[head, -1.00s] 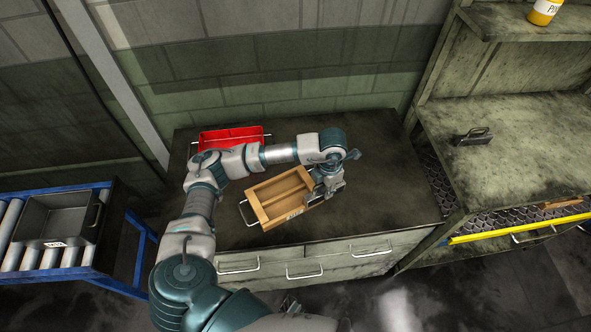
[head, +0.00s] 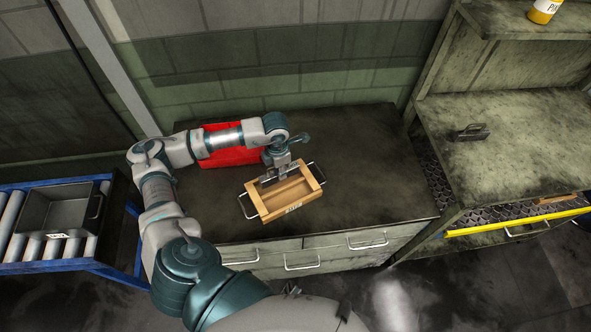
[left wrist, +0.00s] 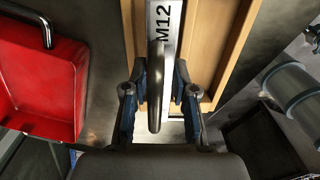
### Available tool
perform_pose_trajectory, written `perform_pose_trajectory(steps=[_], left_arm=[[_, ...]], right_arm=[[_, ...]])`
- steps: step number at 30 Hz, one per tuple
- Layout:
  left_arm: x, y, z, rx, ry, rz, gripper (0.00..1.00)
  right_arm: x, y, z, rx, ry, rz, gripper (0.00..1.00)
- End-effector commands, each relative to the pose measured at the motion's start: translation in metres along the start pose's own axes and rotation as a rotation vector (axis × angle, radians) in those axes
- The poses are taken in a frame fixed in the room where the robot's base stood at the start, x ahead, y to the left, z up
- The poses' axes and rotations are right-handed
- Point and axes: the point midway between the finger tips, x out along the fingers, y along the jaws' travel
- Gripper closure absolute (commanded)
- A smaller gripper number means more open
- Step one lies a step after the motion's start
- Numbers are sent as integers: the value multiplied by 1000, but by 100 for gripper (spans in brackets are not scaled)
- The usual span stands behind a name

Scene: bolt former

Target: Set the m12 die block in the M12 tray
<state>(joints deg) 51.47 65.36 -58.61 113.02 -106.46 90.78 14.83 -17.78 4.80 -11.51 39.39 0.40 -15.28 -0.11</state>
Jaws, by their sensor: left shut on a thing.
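The m12 die block (left wrist: 164,45) is a pale grey bar marked "M12" with a dark metal loop handle (left wrist: 155,85). My left gripper (head: 278,170) is shut on it, its fingers either side of the handle in the left wrist view (left wrist: 157,105). The gripper and block are at the tray's far side, and wood (left wrist: 205,45) shows behind the block. I cannot tell whether the block touches the tray. My right gripper is not in view.
A red bin (head: 222,156) stands behind my left arm, close to the gripper. A grey labelled bin (head: 55,215) sits on a roller stand at left. A dark handled block (head: 470,132) rests on the right workbench (head: 530,140). The bench top (head: 370,160) right of the tray is clear.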

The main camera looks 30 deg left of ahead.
Motion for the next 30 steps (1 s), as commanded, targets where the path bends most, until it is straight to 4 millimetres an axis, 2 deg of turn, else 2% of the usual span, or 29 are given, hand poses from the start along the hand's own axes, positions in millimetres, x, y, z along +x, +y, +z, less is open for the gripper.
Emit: perform_pose_trajectory(steps=[5,15,21,22,24,30], left_arm=[[-1,6,-6,1,-6,2,100],[33,6,-6,0,-5,0,100],[35,7,-6,0,-6,1,100],[36,7,-8,0,-1,-1,66],[36,7,-8,0,-1,-1,48],[37,7,-7,0,-1,-1,48]], right_arm=[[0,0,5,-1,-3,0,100],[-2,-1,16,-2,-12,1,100],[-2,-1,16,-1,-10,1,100],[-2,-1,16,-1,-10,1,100],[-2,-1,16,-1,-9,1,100],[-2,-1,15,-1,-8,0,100]])
